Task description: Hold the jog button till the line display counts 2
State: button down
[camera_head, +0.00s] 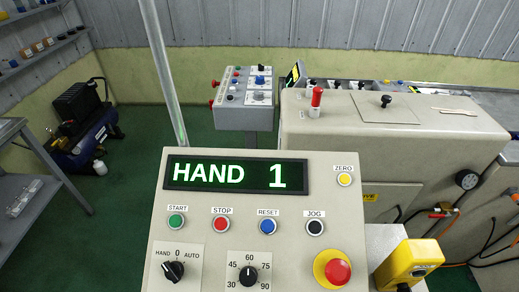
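The control panel (205,255) stands in front of me with its sloped face toward me. Its line display (236,174) is lit and reads HAND 1 in pale letters on dark green. The black JOG button (315,228) is at the right end of the button row, under its label, with nothing touching it. My gripper is not in view.
Green START (176,221), red STOP (221,223) and blue RESET (267,226) are left of JOG. Yellow ZERO (344,179) is above it. A red emergency stop (337,272) is below it. A yellow box-like device (410,262) is at the right.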

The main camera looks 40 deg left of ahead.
aim_at(315, 227)
jog(key=u, duration=1)
